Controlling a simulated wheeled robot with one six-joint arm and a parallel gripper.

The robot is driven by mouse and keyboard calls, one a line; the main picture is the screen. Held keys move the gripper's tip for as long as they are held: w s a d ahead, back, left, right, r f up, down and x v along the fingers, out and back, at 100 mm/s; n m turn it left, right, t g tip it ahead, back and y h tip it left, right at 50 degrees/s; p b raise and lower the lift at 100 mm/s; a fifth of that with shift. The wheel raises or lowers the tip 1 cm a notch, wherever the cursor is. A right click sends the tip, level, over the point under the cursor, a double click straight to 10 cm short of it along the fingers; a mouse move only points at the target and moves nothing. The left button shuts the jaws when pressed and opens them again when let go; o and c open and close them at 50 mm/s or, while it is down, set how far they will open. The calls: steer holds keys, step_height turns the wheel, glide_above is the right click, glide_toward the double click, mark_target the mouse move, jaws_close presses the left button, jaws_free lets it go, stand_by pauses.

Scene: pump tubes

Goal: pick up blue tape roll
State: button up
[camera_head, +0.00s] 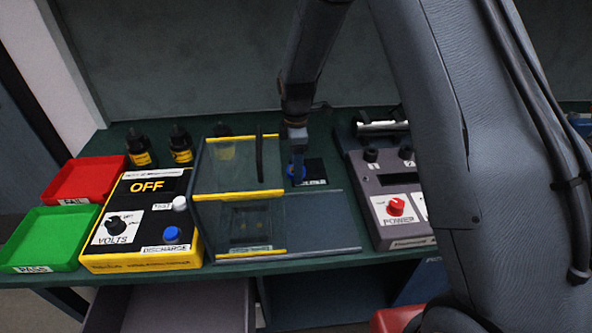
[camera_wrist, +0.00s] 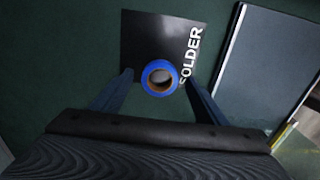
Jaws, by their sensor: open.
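The blue tape roll (camera_wrist: 149,70) has a brown core and lies on a black mat marked "SOLDER" (camera_wrist: 139,35) on the green bench. In the wrist view it sits between my gripper's two spread fingers, slightly beyond their tips. My gripper (camera_wrist: 160,84) is open, with nothing held. In the head view my gripper (camera_head: 297,172) points down over the black mat (camera_head: 314,168), behind the clear box. A bit of blue shows there at the fingers, but I cannot clearly tell roll from fingers.
A clear box with yellow edges (camera_head: 238,194) stands just left of my gripper. A grey power unit (camera_head: 386,180) stands to the right. Further left are a yellow tester (camera_head: 146,238), a red tray (camera_head: 62,196), a green tray (camera_head: 38,256) and black bottles (camera_head: 181,145).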

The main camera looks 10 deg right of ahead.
steer(key=shift+f, duration=0.15)
steer(key=c, duration=1.2)
